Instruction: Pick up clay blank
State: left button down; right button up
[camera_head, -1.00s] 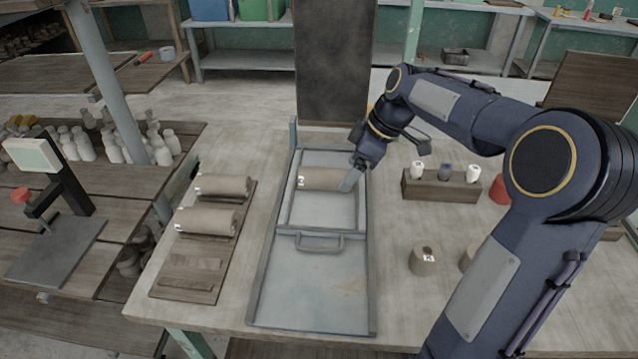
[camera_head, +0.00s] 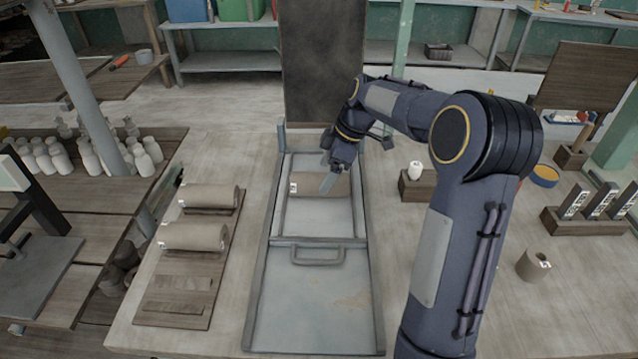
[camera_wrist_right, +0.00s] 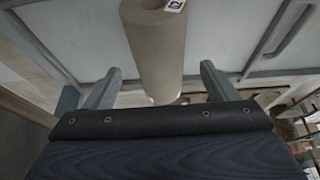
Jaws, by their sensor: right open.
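A grey-brown clay blank (camera_head: 305,188), a cylinder with a small label at its left end, lies in the far part of the grey metal tray (camera_head: 262,280). My right gripper (camera_head: 328,172) is over its right half, with the fingers apart. In the right wrist view the clay blank (camera_wrist_right: 160,55) extends between the two open fingers (camera_wrist_right: 160,88), with a gap on each side. Whether the fingers reach down beside it or hang above it I cannot tell. My left gripper does not show.
Two more clay cylinders (camera_head: 208,195) (camera_head: 193,236) lie on a wooden board (camera_head: 150,315) left of the tray. A handle (camera_head: 318,260) crosses the tray's middle. A wooden block (camera_head: 412,190) with a white piece and a short cylinder (camera_head: 533,266) are to the right.

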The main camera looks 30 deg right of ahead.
jog(key=x, duration=0.4)
jog(key=shift+d+f, duration=0.1)
jog(key=shift+f, duration=0.25)
jog(key=c, duration=1.5)
